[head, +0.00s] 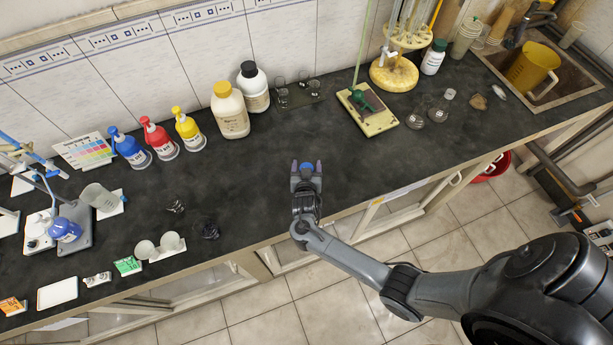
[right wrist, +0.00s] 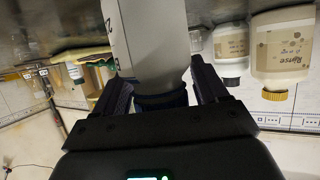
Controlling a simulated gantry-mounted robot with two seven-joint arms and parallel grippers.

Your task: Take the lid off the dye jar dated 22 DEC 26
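My right gripper (head: 306,172) is over the middle of the bench, near its front edge. In the right wrist view the two dark fingers (right wrist: 163,92) stand on either side of a dark blue lid (right wrist: 160,99). The lid is on a pale grey-white jar (right wrist: 158,40). Part of a mark like "2" shows at the label's edge, but no date is readable. I cannot tell whether the fingers press on the lid. My left gripper is not in view.
Blue, red (head: 158,139) and yellow-capped bottles stand at the back left. Two larger white bottles, yellow-capped (head: 230,112) and black-capped (head: 254,90), stand by the wall. A stirrer (head: 367,112) is to the right. Bench space around the gripper is clear.

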